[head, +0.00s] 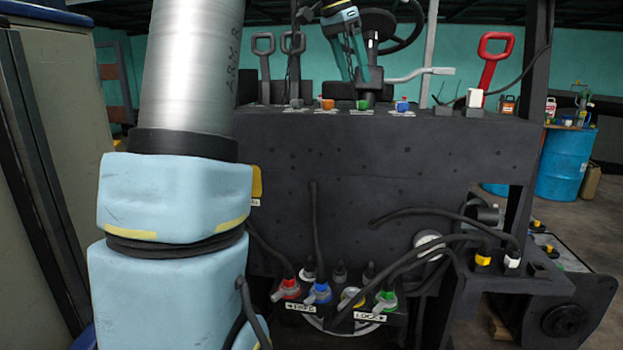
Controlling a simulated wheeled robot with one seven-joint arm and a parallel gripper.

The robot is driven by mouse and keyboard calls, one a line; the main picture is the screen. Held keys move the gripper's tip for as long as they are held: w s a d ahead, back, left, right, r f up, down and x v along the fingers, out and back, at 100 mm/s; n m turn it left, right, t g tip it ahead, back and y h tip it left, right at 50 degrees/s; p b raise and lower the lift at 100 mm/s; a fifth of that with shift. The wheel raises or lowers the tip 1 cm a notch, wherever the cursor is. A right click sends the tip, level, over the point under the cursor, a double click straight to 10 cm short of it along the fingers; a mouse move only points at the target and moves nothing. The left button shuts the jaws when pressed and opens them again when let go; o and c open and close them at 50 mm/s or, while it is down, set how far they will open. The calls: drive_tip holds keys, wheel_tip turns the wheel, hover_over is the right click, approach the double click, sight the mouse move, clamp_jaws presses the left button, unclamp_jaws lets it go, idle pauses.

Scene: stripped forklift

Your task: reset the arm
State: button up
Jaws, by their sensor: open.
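My arm fills the left of the head view, with light-blue joints and a silver tube (190,70) that leaves the top edge. My gripper (355,72) shows small at the top middle, light blue and dark, pointing down in front of the steering wheel. Its two fingers look apart, with nothing seen between them. It is above the top of the dark forklift panel (400,150); I cannot tell whether it touches anything there. The arm links between the tube and the gripper are mostly out of frame.
Small coloured knobs and a grey lever (420,74) line the panel top, with a red handle (493,60) at right. Coloured hose connectors (320,293) and black hoses sit low in front. A cabinet (75,130) stands close at left. A blue barrel (566,163) stands behind right.

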drive_tip(key=s+a+f+n+y, duration=0.1)
drive_tip(key=s+a+f+n, duration=0.15)
drive_tip(key=f, duration=0.45)
drive_tip(key=s+a+f+n+y, duration=0.1)
drive_tip(key=s+a+f+n, duration=0.1)
drive_tip(key=a+f, duration=0.35)
drive_tip(key=s+a+f+n, duration=0.1)
drive_tip(key=s+f+n, duration=0.1)
drive_tip(key=f, duration=0.6)
drive_tip(key=s+a+f+n+y, duration=0.1)
drive_tip(key=s+a+f+n, duration=0.3)
drive_tip(key=s+f, duration=0.9)
drive_tip(key=s+a, duration=0.1)
drive_tip(key=a, duration=0.1)
drive_tip(key=shift+a+y, duration=0.3)
drive_tip(key=shift+a, duration=0.1)
drive_tip(key=shift+s, duration=0.1)
